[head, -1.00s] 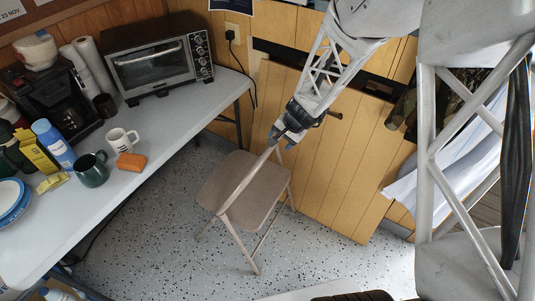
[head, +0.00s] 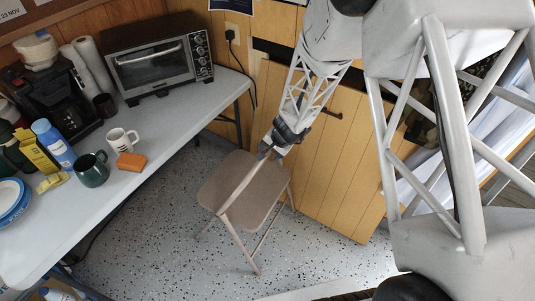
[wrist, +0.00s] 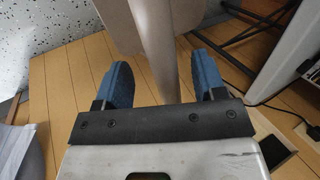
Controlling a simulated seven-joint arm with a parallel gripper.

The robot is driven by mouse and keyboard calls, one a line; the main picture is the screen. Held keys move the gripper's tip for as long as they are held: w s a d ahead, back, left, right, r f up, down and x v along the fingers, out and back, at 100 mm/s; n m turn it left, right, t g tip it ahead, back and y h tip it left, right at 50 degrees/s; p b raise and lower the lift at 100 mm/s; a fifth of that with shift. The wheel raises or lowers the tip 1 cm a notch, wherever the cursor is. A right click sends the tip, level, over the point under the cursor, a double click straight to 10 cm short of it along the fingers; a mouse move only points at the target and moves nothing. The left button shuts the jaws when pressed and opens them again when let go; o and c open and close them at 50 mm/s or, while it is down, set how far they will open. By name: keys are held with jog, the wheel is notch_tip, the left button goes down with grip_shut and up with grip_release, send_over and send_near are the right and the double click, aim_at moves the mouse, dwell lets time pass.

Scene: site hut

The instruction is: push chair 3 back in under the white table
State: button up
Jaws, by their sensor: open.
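The chair (head: 236,183), a brown-beige folding chair, stands on the speckled floor to the right of the white table (head: 150,140), with its seat clear of the tabletop in the head view. I cannot read a number on it. My gripper (head: 268,150) is at the top of the chair's tubular frame. In the wrist view, my gripper (wrist: 162,82) is open, with one blue finger on each side of a beige chair tube (wrist: 157,45). There are visible gaps on both sides, and the fingers are not closed on it.
Wood panelling (head: 330,170) stands behind the chair. Speckled floor (head: 150,235) is open between table and chair.

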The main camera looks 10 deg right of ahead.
jog(key=shift+x, duration=1.25)
jog(key=shift+c, duration=0.3)
grip_shut()
jog(key=shift+w+r, duration=0.2)
jog(key=shift+r, duration=0.1)
